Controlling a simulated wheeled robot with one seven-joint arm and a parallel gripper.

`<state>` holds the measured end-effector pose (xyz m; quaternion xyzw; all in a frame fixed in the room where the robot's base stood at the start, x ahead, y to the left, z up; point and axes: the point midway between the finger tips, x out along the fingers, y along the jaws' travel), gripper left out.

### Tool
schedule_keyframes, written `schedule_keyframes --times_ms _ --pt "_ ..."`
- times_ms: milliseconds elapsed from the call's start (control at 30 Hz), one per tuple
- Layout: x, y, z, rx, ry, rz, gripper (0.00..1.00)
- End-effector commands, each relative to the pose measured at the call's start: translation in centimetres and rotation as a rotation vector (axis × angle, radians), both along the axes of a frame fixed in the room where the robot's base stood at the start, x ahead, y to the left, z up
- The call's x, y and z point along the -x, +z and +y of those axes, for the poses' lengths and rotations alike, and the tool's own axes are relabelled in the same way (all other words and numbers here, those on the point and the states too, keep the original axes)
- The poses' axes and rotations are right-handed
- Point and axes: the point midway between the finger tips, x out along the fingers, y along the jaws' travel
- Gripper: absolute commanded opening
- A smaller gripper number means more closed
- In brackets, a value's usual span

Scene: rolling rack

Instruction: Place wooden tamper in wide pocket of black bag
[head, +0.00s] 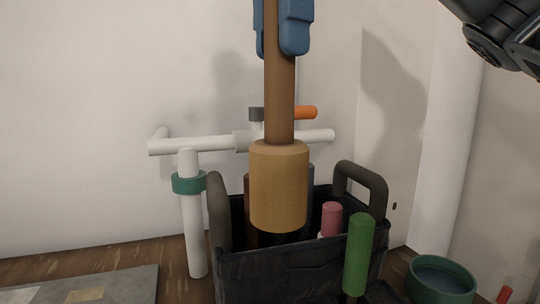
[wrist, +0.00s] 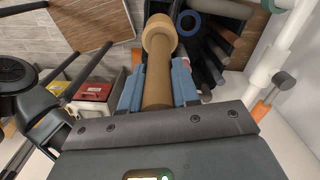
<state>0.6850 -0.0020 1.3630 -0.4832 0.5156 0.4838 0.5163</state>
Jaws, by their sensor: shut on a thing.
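The wooden tamper has a brown shaft and a thick, lighter cylindrical head (head: 279,190). My gripper (head: 283,40) has blue fingers shut on the shaft and holds the tamper upright, head down. The black bag (head: 275,278) stands on the floor below, with two dark handles. In the head view the tamper's head overlaps the bag's opening and hides part of the inside; whether it is inside the rim or above it I cannot tell. In the wrist view my gripper (wrist: 157,88) grips the shaft, and the head (wrist: 158,36) points away beside the bag's dark compartments.
A pink-handled tool (head: 331,218) and a green-handled tool (head: 358,255) stand at the bag's right. White piping (head: 193,225) with an orange handle (head: 305,112) runs behind and left. A teal bowl (head: 442,283) is at right. A red box (wrist: 92,92) shows in the wrist view.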

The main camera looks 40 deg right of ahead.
Motion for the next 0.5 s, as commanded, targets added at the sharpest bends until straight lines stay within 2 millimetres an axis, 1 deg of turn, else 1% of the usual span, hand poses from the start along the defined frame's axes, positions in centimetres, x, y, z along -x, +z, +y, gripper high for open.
schedule_keyframes --times_ms 33,500 --pt "0.0 -1.3 0.0 -0.001 0.002 0.003 0.0" --pt "0.1 -12.5 0.0 -0.002 0.002 0.003 0.0"
